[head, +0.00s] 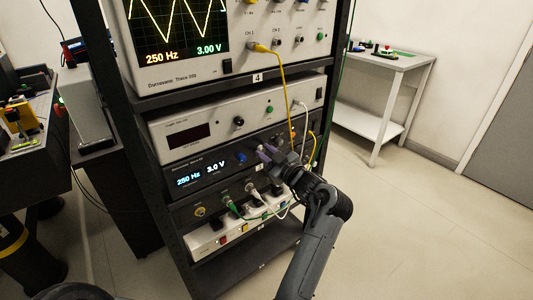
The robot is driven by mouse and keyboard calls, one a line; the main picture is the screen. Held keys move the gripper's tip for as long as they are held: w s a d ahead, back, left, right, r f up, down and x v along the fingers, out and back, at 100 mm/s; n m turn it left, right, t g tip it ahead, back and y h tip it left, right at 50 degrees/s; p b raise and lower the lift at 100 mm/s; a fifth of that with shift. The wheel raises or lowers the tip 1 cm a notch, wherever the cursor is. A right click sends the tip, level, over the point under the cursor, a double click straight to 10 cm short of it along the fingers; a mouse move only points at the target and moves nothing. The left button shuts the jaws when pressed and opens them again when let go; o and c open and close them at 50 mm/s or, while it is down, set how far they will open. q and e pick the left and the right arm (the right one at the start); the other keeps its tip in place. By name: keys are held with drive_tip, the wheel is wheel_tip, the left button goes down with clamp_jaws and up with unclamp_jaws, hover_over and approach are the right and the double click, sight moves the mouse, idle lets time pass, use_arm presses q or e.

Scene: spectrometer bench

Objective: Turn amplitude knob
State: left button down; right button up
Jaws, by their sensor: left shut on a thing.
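The dark signal generator (210,168) sits in the rack, with a lit display (200,174) reading 250 Hz and 3.0 V. A blue knob (241,158) on its front is uncovered, left of my gripper. My left gripper (264,151) is at the right part of this front panel, shut on a knob there, which I take to be the amplitude knob; the fingers mostly hide it. The oscilloscope (277,38) above shows a yellow triangle wave on its screen (178,30), with 250 Hz and 3.00 V. My right gripper is not in view.
A light-coloured unit (217,120) with knobs sits just above the generator. Yellow (284,75), white and green cables hang near my gripper. A power strip (210,240) lies below. A side table (383,60) stands at the back right; the floor on the right is clear.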

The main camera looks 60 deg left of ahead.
use_arm(q)
drive_tip(key=shift+n, duration=1.2)
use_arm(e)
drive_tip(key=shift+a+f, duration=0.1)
use_arm(q)
drive_tip(key=c, duration=1)
unclamp_jaws()
drive_tip(key=shift+a, duration=0.1)
drive_tip(key=shift+o, duration=0.2)
